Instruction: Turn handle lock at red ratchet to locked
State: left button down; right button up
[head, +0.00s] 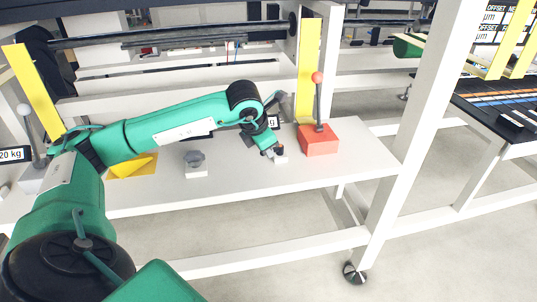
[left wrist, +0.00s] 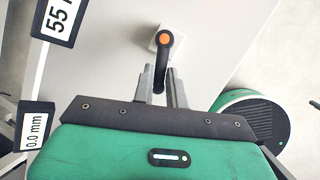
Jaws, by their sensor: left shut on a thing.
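The red ratchet (head: 318,140) is a red block on the white shelf, with an upright grey lever topped by a red ball (head: 317,77). Just left of it is the handle lock (head: 280,158), a small white base with a black handle. In the left wrist view the black handle (left wrist: 163,62) has an orange dot at its end and points down the picture from the base, between my fingers. My left gripper (head: 272,150) is shut on this handle; its two grey fingers (left wrist: 160,80) flank it. The gripper partly hides the lock in the head view. My right gripper is not in view.
On the shelf (head: 240,183), a grey knob on a white base (head: 195,165) and a yellow piece (head: 132,165) lie left of the lock. A white-ball lever (head: 24,110) stands at the far left. A white frame post (head: 430,130) rises right of the shelf.

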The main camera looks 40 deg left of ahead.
pick_arm(q)
jog(key=shift+w+a+f+m+h+b, duration=0.15)
jog(key=shift+a+m+h+b, duration=0.35)
jog(key=shift+m, duration=0.6)
jog(key=shift+w+a+m+h+b, duration=0.15)
jog(key=shift+m+h+b, duration=0.05)
jog(key=shift+m, duration=0.3)
jog(key=shift+w+a+m+h+b, duration=0.1)
jog(key=shift+a+m+h+b, duration=0.1)
jog(key=shift+m, duration=0.3)
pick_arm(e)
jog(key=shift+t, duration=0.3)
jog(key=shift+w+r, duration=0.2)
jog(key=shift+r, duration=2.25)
pick_arm(q)
jog(key=shift+r, duration=0.2)
jog(key=c, duration=1.4)
grip_release()
